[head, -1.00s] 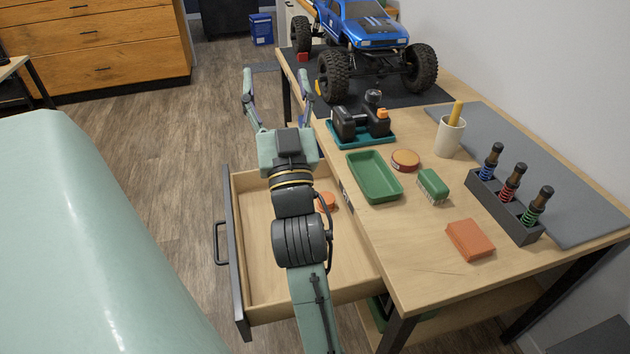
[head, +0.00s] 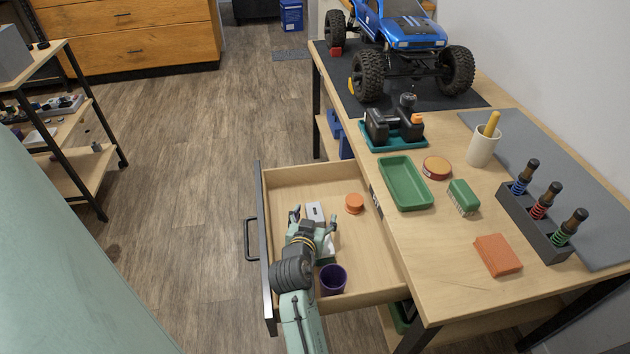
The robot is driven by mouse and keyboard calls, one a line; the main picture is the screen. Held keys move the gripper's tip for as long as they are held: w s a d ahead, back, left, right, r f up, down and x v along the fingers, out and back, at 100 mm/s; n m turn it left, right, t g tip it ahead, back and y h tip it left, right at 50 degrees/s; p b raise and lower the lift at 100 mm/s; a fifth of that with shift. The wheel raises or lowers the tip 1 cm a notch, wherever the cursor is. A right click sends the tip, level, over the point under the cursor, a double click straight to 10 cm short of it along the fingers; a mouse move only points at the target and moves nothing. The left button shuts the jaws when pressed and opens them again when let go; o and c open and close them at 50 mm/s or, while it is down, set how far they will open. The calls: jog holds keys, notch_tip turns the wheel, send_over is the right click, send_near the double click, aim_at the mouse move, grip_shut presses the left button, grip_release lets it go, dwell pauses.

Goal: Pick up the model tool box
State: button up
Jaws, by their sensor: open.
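My gripper (head: 314,216) is open, reaching into the open drawer (head: 280,183) at the left of the workbench. Its two fingers are spread to either side of a small white and grey item (head: 316,209) on the drawer floor. This item is partly hidden by my gripper, and I cannot tell for certain that it is the model tool box. Another pale item shows in part beside my gripper's right side. An orange round piece (head: 355,203) lies farther back in the drawer, and a purple cup (head: 333,279) stands near its front.
The workbench (head: 440,270) holds a green tray (head: 404,184), a teal holder with black tools (head: 392,128), a brush (head: 462,197), an orange block (head: 497,255), a shock absorber rack (head: 537,222) and a blue crawler (head: 405,30). Drawer walls surround my gripper. A shelf cart (head: 60,130) stands left.

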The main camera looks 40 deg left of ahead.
jog(key=shift+w+a+f, duration=0.3)
jog(key=shift+w, duration=0.3)
jog(key=shift+c, duration=0.5)
jog(key=c, duration=1.3)
